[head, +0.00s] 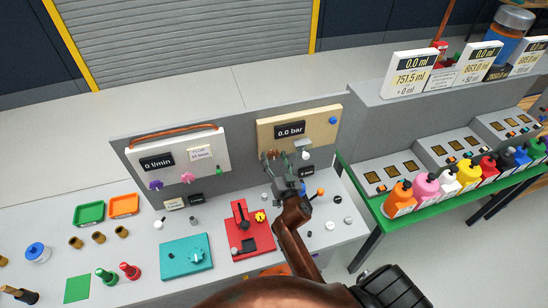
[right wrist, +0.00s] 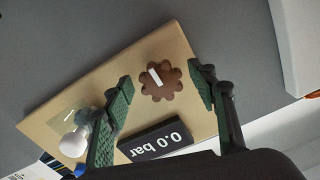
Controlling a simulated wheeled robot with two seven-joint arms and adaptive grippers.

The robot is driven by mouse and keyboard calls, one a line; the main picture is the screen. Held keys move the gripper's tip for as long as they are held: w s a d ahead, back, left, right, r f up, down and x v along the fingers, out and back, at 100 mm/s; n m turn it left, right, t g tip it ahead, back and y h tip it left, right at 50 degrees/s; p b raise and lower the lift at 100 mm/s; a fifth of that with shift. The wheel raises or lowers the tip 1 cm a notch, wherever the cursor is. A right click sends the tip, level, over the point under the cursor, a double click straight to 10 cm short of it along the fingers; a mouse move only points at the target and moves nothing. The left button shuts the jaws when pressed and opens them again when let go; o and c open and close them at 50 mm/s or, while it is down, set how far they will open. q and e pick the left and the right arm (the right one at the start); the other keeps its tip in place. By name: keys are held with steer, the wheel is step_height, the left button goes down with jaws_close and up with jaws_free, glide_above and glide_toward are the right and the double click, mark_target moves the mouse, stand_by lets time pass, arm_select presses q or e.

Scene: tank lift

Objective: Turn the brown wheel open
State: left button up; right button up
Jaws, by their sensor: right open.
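The brown wheel (right wrist: 171,91) is a scalloped knob with a white mark, mounted on a tan panel (right wrist: 185,55) in the right wrist view. My right gripper (right wrist: 160,84) is open, with one green-padded finger on each side of the wheel. Gaps show between both pads and the wheel in that view; I cannot tell the depth. In the head view my right gripper (head: 275,158) is in front of the tan panel (head: 328,112) and hides the wheel. The panel's black display (right wrist: 157,141) reads 0.0 bar. My left gripper is not in view.
A white knob (right wrist: 74,142) sits on the same panel beside the left finger. A white panel (head: 205,140) with purple and pink wheels stands to the left. A red fixture (head: 262,236) and a teal block (head: 186,252) occupy the bench below. Colored bottles (head: 426,186) stand at right.

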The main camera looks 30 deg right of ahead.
steer(key=shift+w, duration=0.1)
steer(key=c, duration=0.6)
steer(key=shift+c, duration=1)
steer(key=c, duration=0.4)
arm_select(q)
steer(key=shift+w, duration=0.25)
arm_select(e)
steer(key=shift+o, duration=0.2)
